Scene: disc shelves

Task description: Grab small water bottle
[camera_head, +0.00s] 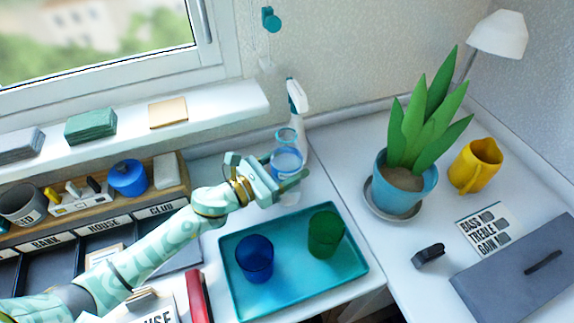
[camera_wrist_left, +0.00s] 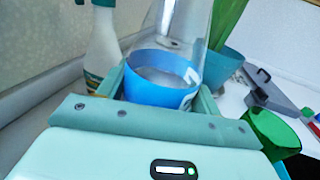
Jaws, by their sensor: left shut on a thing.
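The small water bottle (camera_head: 286,158) is clear with a blue band and stands at the back of the white desk, behind the teal tray. My left gripper (camera_head: 290,181) reaches it from the left and is shut on it. In the left wrist view the bottle's blue band (camera_wrist_left: 160,91) sits between the two fingers, and its clear upper part rises above them. The bottle looks about upright. The head view does not clearly show whether its base touches the desk. My right gripper is in neither view.
A white spray bottle (camera_head: 297,104) stands close behind the bottle. The teal tray (camera_head: 300,297) holds a blue cup (camera_head: 254,259) and a green cup (camera_head: 325,234). A potted plant (camera_head: 399,188) and yellow jug (camera_head: 475,166) stand right. The windowsill (camera_head: 215,108) overhangs behind my arm.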

